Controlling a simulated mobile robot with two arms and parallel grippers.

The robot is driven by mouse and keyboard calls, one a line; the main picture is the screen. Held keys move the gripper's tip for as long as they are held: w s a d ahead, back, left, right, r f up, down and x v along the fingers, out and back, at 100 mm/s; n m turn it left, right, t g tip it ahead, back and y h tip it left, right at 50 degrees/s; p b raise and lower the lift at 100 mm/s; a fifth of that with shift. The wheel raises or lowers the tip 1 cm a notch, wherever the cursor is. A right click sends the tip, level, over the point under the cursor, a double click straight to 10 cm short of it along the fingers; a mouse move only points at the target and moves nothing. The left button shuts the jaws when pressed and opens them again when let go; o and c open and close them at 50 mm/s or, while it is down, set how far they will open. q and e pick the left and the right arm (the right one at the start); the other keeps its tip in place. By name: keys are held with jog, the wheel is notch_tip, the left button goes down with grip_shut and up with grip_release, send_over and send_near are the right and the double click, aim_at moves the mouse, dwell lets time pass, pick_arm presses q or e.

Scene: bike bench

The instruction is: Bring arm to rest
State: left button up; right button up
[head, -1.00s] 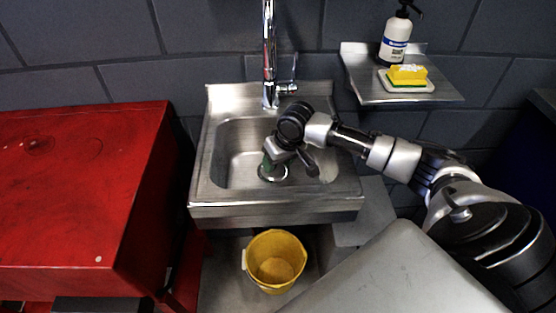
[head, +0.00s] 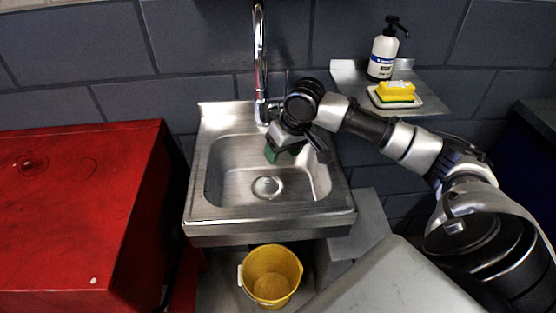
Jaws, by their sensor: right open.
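My right arm reaches in from the right, over the sink. Its gripper (head: 283,154) hangs above the back right part of the basin, fingers pointing down and to the left. It is open, and no held object shows. A green patch shows at its lower end. The metal sink (head: 225,180) has an empty basin with a round drain (head: 267,187) in view. My left gripper is not in view.
The chrome tap (head: 260,70) stands close behind the gripper. A steel shelf (head: 345,75) at the upper right holds a soap bottle (head: 383,52) and a yellow sponge (head: 396,91) on a dish. A yellow bucket (head: 270,275) stands below the sink. A red cabinet (head: 80,215) is at left.

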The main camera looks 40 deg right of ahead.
jog(key=shift+s+r, duration=0.1)
jog(key=shift+r, duration=0.3)
